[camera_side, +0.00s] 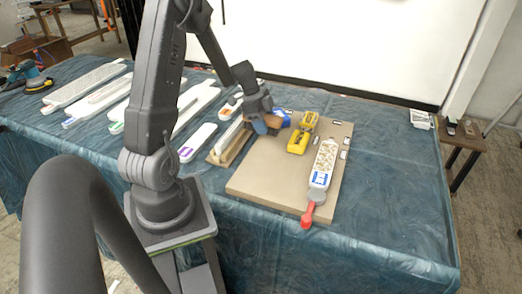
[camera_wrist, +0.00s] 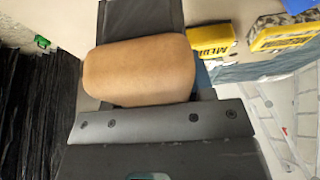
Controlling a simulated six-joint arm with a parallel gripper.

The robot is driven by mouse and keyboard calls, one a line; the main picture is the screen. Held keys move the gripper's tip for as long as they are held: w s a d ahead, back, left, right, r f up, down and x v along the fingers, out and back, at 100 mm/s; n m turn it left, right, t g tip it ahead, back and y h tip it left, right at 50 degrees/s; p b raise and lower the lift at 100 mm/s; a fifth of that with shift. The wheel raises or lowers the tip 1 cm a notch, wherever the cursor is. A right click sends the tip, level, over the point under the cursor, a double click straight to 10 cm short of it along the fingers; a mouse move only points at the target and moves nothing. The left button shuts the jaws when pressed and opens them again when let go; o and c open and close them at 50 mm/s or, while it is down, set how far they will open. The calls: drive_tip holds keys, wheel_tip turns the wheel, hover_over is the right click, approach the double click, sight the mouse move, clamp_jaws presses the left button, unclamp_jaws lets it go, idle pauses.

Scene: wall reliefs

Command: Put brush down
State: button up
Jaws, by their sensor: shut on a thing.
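My gripper (camera_side: 268,122) is over the back left part of the tan board, near its edge. In the wrist view the brush (camera_wrist: 140,68) is a rounded tan block between the dark jaw parts. Its bristles are hidden in both views. I cannot tell whether the brush touches the board.
Yellow blocks (camera_side: 299,140) stand on the tan board (camera_side: 262,180) right of my gripper. A pale relief strip (camera_side: 323,165) and a red-handled tool (camera_side: 308,214) lie farther right. A wooden holder (camera_side: 232,146) is at left. The board's front left is clear.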

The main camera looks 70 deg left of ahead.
sight(266, 151)
drive_tip(key=shift+s+f, duration=0.25)
drive_tip(key=shift+f, duration=0.1)
wheel_tip(266, 151, down, 2)
drive_tip(key=shift+s+f, duration=0.1)
drive_tip(key=shift+f, duration=2.6)
drive_tip(key=shift+f, duration=0.3)
